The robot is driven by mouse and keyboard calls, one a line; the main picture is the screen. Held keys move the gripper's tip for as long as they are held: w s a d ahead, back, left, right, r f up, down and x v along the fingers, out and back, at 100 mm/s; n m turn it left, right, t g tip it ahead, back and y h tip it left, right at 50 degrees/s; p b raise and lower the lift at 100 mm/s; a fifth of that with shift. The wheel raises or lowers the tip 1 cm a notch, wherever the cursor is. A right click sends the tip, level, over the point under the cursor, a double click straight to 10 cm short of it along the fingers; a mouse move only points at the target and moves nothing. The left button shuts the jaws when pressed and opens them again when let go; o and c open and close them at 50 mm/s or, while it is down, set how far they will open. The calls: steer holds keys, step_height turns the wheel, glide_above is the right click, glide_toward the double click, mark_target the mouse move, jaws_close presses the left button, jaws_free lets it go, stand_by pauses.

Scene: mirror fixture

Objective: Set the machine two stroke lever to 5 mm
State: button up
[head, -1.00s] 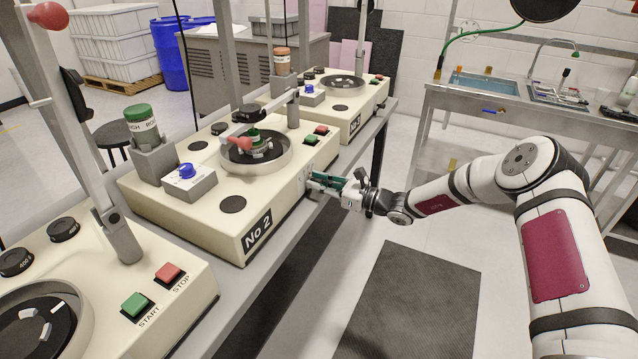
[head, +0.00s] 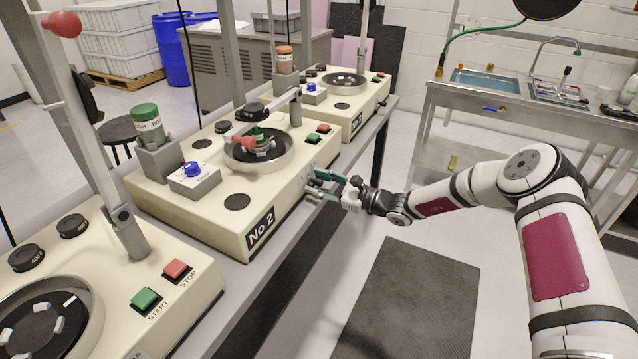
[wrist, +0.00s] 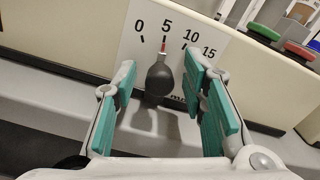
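The stroke lever, a black knob with a red-marked stem, shows in the wrist view (wrist: 159,78). Its stem points up at the 5 mark on the white scale plate (wrist: 130,43), which reads 0, 5, 10 and 15. My gripper (wrist: 165,100) is open, its teal finger pads on either side of the knob with gaps on both sides. In the head view my gripper (head: 325,183) is at the front side of the No 2 machine (head: 215,215). The lever itself is too small to tell there.
Red and green buttons (wrist: 298,50) sit above right of the scale. The machine bench edge (head: 300,222) runs in front of the machines. Another machine (head: 190,290) stands at the near left and one marked No 3 (head: 352,122) behind. Floor right of the bench is clear around a dark mat (head: 415,300).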

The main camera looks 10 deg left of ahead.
steer(key=v, duration=1.2)
steer(key=shift+r, duration=0.1)
